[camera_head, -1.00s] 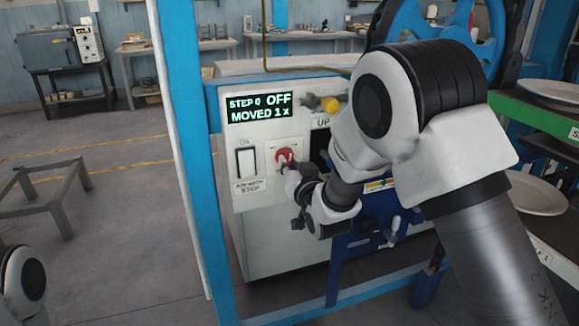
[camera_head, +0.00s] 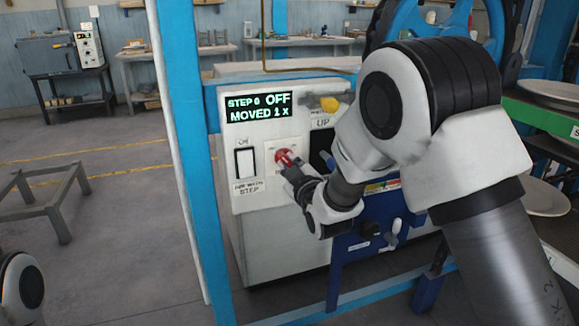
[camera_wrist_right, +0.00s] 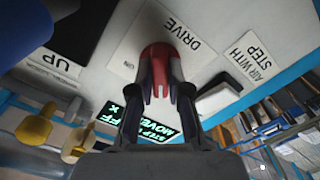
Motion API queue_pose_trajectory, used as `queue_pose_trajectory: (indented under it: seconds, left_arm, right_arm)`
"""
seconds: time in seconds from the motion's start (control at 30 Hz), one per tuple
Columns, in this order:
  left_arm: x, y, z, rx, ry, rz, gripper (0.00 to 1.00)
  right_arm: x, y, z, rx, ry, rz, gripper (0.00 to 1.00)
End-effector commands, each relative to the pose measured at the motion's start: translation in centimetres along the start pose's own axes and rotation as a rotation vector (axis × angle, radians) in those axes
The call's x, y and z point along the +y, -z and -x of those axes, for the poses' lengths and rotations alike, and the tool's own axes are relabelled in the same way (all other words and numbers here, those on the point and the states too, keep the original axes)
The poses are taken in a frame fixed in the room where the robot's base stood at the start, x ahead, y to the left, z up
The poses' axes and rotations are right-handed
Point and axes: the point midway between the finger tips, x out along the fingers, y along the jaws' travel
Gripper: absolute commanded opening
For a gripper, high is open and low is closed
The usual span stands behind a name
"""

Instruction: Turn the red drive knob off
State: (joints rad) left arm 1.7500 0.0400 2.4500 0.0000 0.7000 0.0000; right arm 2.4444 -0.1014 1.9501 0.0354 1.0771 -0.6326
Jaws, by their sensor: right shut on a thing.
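The red drive knob (camera_head: 284,157) is on the white front panel (camera_head: 262,212), below the display and right of the white rocker switch. My right gripper (camera_head: 291,170) is at the knob, its fingers closed around it. In the right wrist view the red knob (camera_wrist_right: 163,52) sits between the two fingertips (camera_wrist_right: 160,88), beside the DRIVE label. The fingers partly hide the knob, so its pointer position cannot be read. The display (camera_head: 259,107) reads "STEP 0 OFF" and "MOVED 1 x". My left gripper is not in view; only a bit of that arm shows at bottom left.
The white rocker switch (camera_head: 245,163) is close to the left of the knob. A yellow knob (camera_head: 330,104) is above right, near the UP label. A blue post (camera_head: 190,150) stands left of the panel. A grey low frame (camera_head: 40,190) is on the floor at left.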

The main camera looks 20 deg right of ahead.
Motion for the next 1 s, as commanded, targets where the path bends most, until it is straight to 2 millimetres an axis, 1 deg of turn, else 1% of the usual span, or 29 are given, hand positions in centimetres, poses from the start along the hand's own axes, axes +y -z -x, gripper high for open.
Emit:
queue_pose_trajectory:
  seconds: [0.3,0.73,0.77,0.8,0.83,1.0]
  left_arm:
    - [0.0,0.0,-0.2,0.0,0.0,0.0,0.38]
    - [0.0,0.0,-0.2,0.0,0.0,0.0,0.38]
    - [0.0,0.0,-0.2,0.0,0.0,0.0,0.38]
    - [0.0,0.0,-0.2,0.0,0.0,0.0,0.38]
    - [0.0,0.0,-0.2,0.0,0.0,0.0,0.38]
    - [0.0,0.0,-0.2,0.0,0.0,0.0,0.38]
  right_arm:
    - [0.02,0.03,-0.01,0.001,0.0,0.098,0.0]
    - [0.02,0.03,-0.01,0.001,0.0,0.109,0.0]
    - [0.02,0.03,-0.01,0.001,0.0,0.109,0.2]
    - [0.02,0.03,-0.01,0.001,0.0,0.109,0.34]
    - [0.02,0.03,-0.01,0.001,0.0,0.108,0.42]
    - [0.01,0.02,0.0,0.0,0.0,0.108,0.42]
